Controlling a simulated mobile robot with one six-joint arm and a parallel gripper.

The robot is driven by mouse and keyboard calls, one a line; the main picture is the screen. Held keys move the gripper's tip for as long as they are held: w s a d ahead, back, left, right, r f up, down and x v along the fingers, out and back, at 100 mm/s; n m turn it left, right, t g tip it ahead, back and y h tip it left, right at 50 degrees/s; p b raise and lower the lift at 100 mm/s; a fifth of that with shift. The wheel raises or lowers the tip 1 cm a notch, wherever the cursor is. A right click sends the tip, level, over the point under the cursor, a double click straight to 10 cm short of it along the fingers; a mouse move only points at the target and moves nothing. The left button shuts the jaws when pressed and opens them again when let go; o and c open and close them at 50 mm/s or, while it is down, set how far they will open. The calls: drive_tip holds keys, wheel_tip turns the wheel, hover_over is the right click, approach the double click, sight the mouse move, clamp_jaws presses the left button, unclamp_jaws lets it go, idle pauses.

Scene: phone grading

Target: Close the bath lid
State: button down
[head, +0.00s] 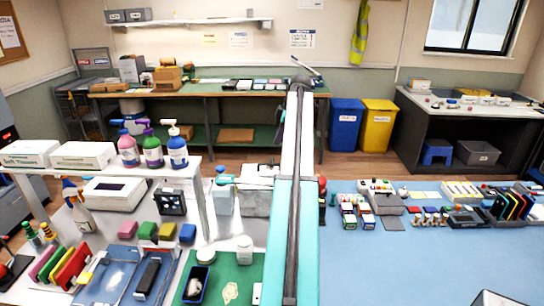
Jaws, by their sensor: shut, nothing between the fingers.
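I cannot tell for sure which thing is the bath. A pale grey box-shaped container (256,204) stands left of my central column, which hides its right side. Its top details are too small to read, so I cannot tell how any lid stands. A low white unit with a dark rectangular top panel (115,190) sits under the white shelf at left; it may also be a device with a lid. My gripper does not show; only my teal and white body part is seen in the middle.
Pump bottles (178,150) and tissue boxes (83,155) stand on the left shelf. A green mat (222,278) lies at front. The blue table (375,262) at right has free room in front of small boxes and racks (510,203). Blue (345,130) and yellow (378,128) bins stand behind.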

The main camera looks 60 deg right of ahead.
drive_tip(key=shift+w+f, duration=0.1)
drive_tip(key=shift+f, duration=0.1)
drive_tip(key=p, duration=0.7)
hover_over(272, 173)
drive_tip(key=shift+a+f, duration=0.15)
drive_tip(key=shift+f, duration=5.85)
drive_tip(key=shift+f+b, duration=0.1)
drive_tip(key=shift+b, duration=0.2)
drive_tip(key=shift+w+d+f+b, duration=0.25)
drive_tip(key=shift+d+f+b, duration=0.25)
drive_tip(key=shift+f+b, duration=0.5)
drive_tip(key=shift+r, duration=0.2)
